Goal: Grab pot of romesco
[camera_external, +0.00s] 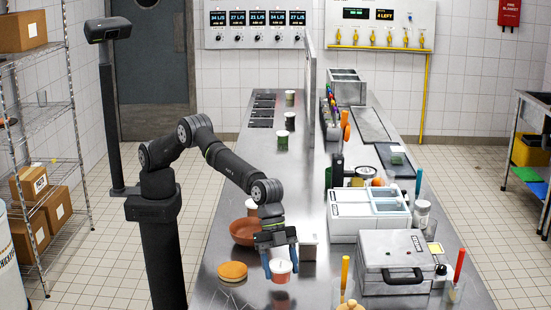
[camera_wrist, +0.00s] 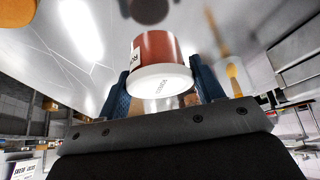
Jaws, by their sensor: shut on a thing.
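The pot of romesco (camera_external: 281,275) is a small red-brown tub with a white lid and a white label. It is at the near left part of the steel counter in the outside view. In the wrist view the pot (camera_wrist: 157,55) shows with its lettered white lid toward the camera. My gripper (camera_external: 281,264) points down over it, with its blue fingers on either side. The gripper is shut on the pot. I cannot tell whether the pot's bottom touches the counter.
A brown bowl (camera_external: 243,231) and an orange-topped round item (camera_external: 233,271) are close by on the left. A white container (camera_external: 368,211) and a grey case (camera_external: 396,262) stand further right.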

